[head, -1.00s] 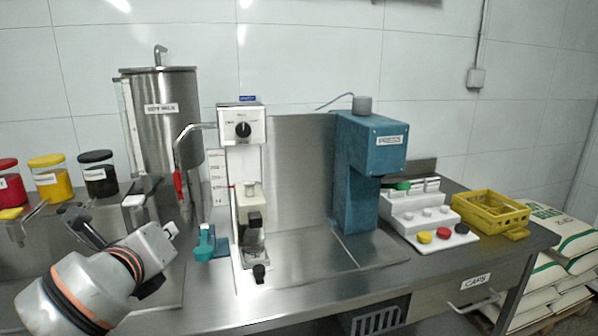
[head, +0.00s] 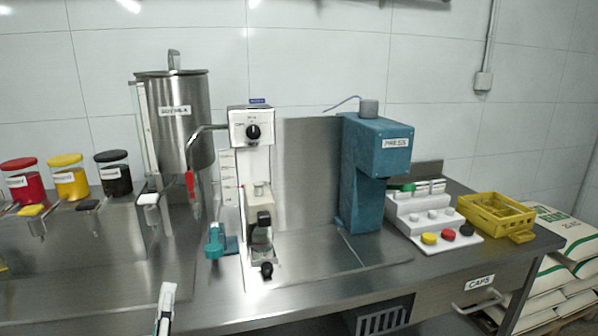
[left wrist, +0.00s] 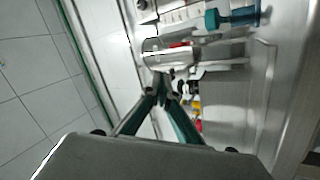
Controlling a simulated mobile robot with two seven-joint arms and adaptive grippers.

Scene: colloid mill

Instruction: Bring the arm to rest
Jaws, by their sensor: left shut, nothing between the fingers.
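Only a small part of my left gripper (head: 165,308) shows in the head view, low at the bottom edge in front of the steel bench. In the left wrist view the two dark green fingers of my left gripper (left wrist: 162,88) come together at their tips, shut with nothing between them. My left gripper is apart from the machines and jars on the bench. My right gripper is in neither view.
Jars (head: 70,178) stand left. Sacks (head: 560,240) lie right.

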